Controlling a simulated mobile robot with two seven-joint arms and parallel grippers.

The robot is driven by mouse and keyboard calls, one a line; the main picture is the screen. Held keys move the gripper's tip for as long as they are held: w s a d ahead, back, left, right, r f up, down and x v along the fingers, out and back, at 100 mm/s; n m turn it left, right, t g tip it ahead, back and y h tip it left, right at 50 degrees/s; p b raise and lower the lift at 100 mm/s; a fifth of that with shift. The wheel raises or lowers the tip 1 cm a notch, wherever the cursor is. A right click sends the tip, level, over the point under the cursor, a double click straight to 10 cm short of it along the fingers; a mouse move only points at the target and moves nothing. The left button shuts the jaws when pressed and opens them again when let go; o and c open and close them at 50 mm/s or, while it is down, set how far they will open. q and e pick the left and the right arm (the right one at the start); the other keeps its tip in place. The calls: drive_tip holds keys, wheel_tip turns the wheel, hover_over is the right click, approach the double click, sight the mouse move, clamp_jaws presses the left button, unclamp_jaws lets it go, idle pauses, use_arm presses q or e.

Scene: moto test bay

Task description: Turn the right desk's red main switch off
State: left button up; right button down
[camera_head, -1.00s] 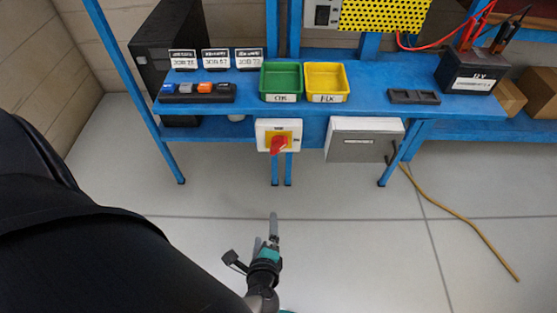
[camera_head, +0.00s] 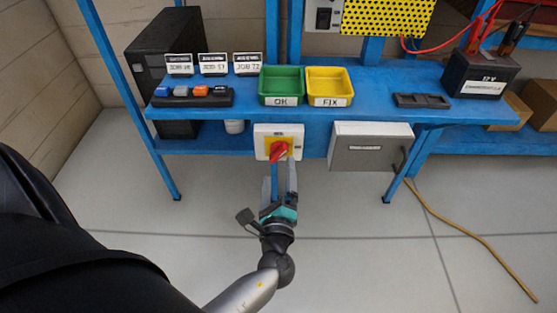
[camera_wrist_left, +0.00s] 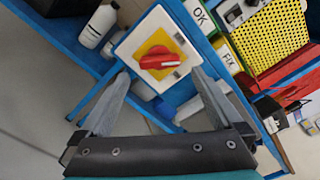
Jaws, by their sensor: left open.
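The red main switch (camera_head: 279,151) is a rotary knob on a yellow plate in a white box on the front of the blue desk (camera_head: 375,102). In the left wrist view the red knob (camera_wrist_left: 161,61) lies at a slant, ahead of and between the fingers. My left gripper (camera_head: 279,172) is open and empty, just below and in front of the switch box. In the head view its right fingertip overlaps the box's lower edge; I cannot tell whether it touches. In the left wrist view the left gripper (camera_wrist_left: 160,85) shows both fingers apart. My right gripper is not in view.
A grey box with a handle (camera_head: 370,147) hangs right of the switch. Above stand a green OK bin (camera_head: 282,101), a yellow FIX bin (camera_head: 330,101) and a black battery (camera_head: 482,75). A yellow cable (camera_head: 480,240) lies on the floor.

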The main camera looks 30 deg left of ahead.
sight(279, 158)
use_arm(q)
drive_tip(key=x, duration=0.5)
drive_tip(key=shift+w+a+b, duration=0.2)
drive_tip(key=shift+w+b, duration=0.1)
drive_tip(key=shift+w, duration=0.05)
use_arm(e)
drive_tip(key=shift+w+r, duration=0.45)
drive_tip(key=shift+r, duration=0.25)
use_arm(q)
drive_tip(key=shift+c, duration=0.2)
drive_tip(key=c, duration=1.1)
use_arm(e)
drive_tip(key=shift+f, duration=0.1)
